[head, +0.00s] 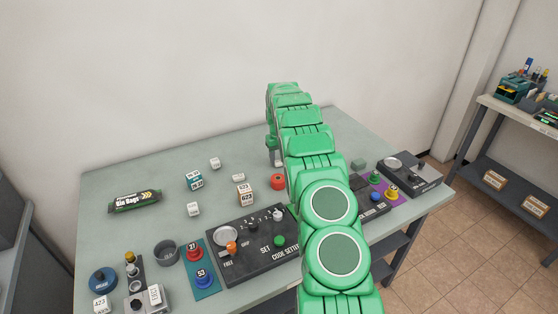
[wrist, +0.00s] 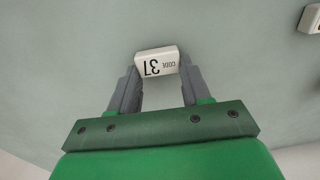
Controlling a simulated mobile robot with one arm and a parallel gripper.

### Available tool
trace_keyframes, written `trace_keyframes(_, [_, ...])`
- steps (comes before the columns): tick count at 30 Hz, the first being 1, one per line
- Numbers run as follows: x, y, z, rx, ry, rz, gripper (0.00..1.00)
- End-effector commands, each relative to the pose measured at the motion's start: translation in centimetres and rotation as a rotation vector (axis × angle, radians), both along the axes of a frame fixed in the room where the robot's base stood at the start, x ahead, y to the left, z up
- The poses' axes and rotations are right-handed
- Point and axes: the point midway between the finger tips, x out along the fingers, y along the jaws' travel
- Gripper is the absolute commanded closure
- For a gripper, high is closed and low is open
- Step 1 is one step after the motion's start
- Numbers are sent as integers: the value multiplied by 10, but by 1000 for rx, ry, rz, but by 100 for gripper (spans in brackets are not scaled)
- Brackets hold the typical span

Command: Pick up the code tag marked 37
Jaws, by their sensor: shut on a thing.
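The code tag marked 37 (wrist: 157,61) is a small white block with black print, upside down in the wrist view. It sits between the two grey fingertips of my gripper (wrist: 157,75), which is shut on it. Grey table surface shows behind the tag; I cannot tell whether the tag touches it. In the head view my gripper (head: 276,158) is at the far side of the table, mostly hidden by my green arm, and the tag cannot be made out there.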

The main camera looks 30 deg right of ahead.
Motion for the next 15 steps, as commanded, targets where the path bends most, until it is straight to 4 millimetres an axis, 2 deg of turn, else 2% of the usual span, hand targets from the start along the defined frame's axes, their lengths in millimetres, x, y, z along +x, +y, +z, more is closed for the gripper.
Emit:
trace_keyframes(6, [0, 0, 23, 1, 0, -1, 81])
trace_keyframes(15, [-12, 4, 40, -1, 0, 0, 81])
